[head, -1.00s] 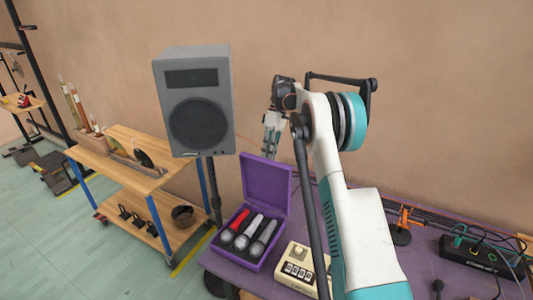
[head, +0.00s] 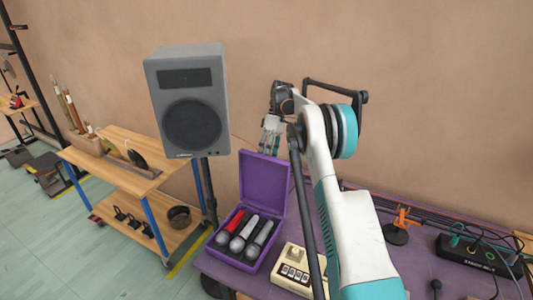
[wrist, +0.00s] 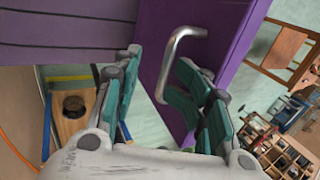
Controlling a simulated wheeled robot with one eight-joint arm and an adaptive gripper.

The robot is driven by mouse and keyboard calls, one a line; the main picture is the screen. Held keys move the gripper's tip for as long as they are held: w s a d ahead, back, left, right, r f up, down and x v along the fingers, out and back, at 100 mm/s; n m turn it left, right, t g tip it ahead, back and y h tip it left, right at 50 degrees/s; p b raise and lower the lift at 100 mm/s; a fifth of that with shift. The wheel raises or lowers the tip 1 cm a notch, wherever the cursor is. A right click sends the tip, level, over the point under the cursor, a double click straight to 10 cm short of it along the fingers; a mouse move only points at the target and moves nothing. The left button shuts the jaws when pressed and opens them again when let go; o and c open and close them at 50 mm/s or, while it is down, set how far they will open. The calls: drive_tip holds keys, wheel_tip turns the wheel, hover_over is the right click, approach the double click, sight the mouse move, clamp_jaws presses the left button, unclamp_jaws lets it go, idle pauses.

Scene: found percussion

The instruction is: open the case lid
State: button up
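The purple case (head: 232,262) stands on the purple table with its lid (head: 263,182) raised, roughly upright. Three microphones, one red (head: 236,221) and two grey, lie inside. My gripper (head: 268,148) is at the lid's top edge, its fingertips partly hidden behind it. In the wrist view, my gripper (wrist: 157,62) is open, with a gap between its fingers. A bent metal handle (wrist: 172,62) on a purple surface shows in that gap, and the fingers are not closed on it. Whether a finger touches the lid I cannot tell.
A grey speaker (head: 188,100) on a stand is left of the case. A cream box with switches (head: 291,268) sits right of the case. A wooden cart (head: 120,160) stands farther left. A black box with cables (head: 476,252) is at the table's right.

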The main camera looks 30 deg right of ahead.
drive_tip(key=shift+a, duration=0.1)
drive_tip(key=shift+r, duration=0.15)
idle(0.5)
drive_tip(key=v, duration=0.7)
drive_tip(key=shift+r, duration=0.2)
idle(0.4)
